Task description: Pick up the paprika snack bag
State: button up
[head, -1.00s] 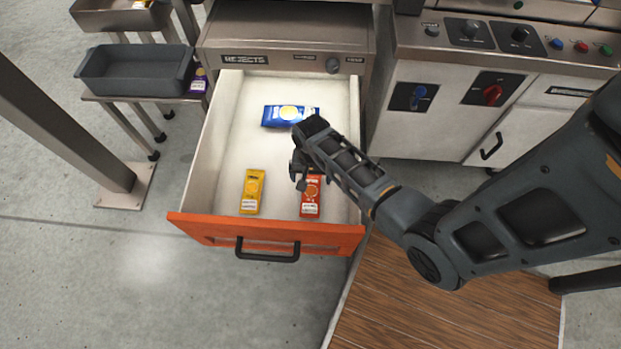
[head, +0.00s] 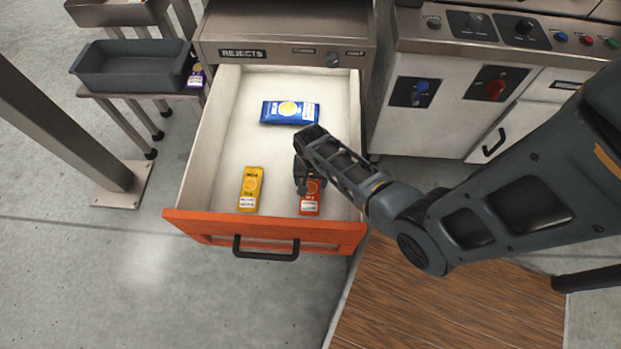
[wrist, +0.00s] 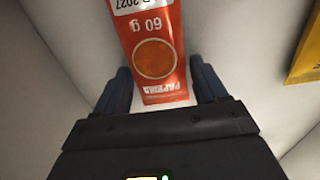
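The paprika snack bag (head: 310,199) is orange-red and lies flat in the open drawer, near its front right. In the wrist view the bag (wrist: 151,55) shows "PAPRIKA" and "60 g" on its face. My gripper (head: 308,182) is over the bag's far end in the head view. In the wrist view my gripper (wrist: 165,85) is open, with one finger on each side of the bag's lettered end. A gap shows between the bag and the fingers. The head view hides the bag's far end behind my gripper.
The drawer (head: 205,155) has pale walls and an orange front with a black handle. A yellow bag (head: 250,189) lies to the left and a blue bag (head: 290,112) farther back. A grey bin (head: 130,68) and a purple bag (head: 196,77) stand outside, back left.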

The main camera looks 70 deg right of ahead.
jog(key=c, duration=0.7)
